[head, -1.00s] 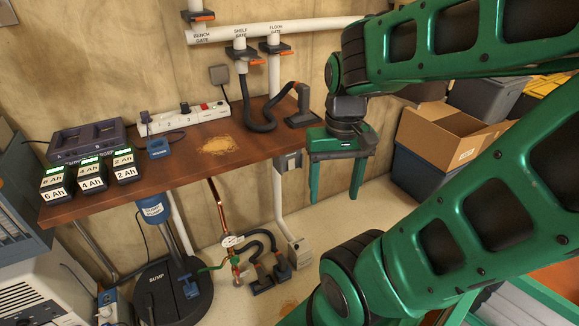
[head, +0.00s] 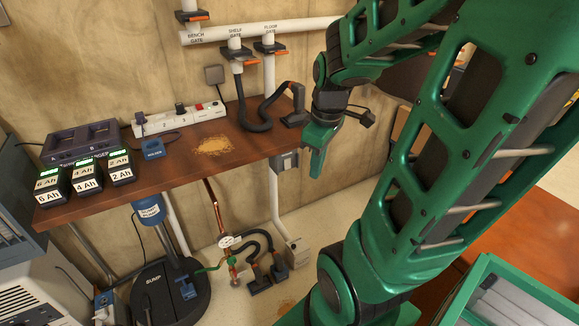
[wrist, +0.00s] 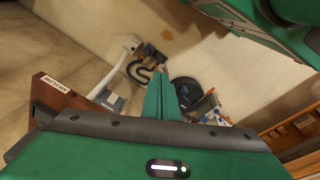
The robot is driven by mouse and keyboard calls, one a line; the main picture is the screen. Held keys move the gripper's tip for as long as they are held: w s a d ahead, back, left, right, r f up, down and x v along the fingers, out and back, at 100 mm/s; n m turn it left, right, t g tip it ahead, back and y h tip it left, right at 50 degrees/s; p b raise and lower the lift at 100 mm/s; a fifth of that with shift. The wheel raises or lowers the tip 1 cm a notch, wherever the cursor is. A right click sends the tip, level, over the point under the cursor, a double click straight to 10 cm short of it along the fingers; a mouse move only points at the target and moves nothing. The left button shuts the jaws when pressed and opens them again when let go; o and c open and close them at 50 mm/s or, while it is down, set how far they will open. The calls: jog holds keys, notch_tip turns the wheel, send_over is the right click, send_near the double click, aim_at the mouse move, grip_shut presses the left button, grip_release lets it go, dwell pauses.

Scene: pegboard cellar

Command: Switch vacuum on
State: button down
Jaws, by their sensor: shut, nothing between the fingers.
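My gripper (head: 316,172) is shut and empty, pointing down just off the right end of the workbench. In the wrist view its fingers (wrist: 160,76) are together. A grey box (head: 284,161) sits under the bench's right end, with a white pipe running down from it. It shows left of the fingers in the wrist view (wrist: 108,99), apart from them. I cannot tell for sure if it is the vacuum switch. A black hose with a nozzle (head: 296,108) lies on the bench. No body plainly marked as the vacuum is readable.
The brown workbench (head: 240,151) holds a power strip (head: 180,120) with a red switch, a charger (head: 82,143), several batteries and sawdust (head: 213,146). White pipes with orange-handled gates run above. A black sump (head: 165,293) and copper pipe stand below. Floor right of the bench is clear.

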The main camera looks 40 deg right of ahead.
aim_at(288, 164)
jog(key=w+d+f+n+t, duration=0.1)
jog(key=w+d+f+n, duration=0.1)
jog(key=w+n, duration=0.3)
jog(key=w+d+f+n+t, duration=0.1)
jog(key=w+d+f+n, duration=0.1)
jog(key=w+d+n, duration=0.2)
jog(key=shift+w+d+f+n, duration=0.2)
jog(key=shift+w+d+n, duration=0.15)
jog(key=shift+w+n, duration=0.9)
jog(key=shift+s+n, duration=0.25)
jog(key=shift+w+d+f, duration=0.25)
jog(key=shift+w+f, duration=0.95)
jog(key=shift+f, duration=0.45)
jog(key=shift+w+d+f, duration=0.25)
jog(key=shift+w+f, duration=0.9)
jog(key=shift+f, duration=0.5)
jog(key=shift+w+d+f, duration=0.25)
jog(key=shift+w+f, duration=0.95)
jog(key=shift+f, duration=0.45)
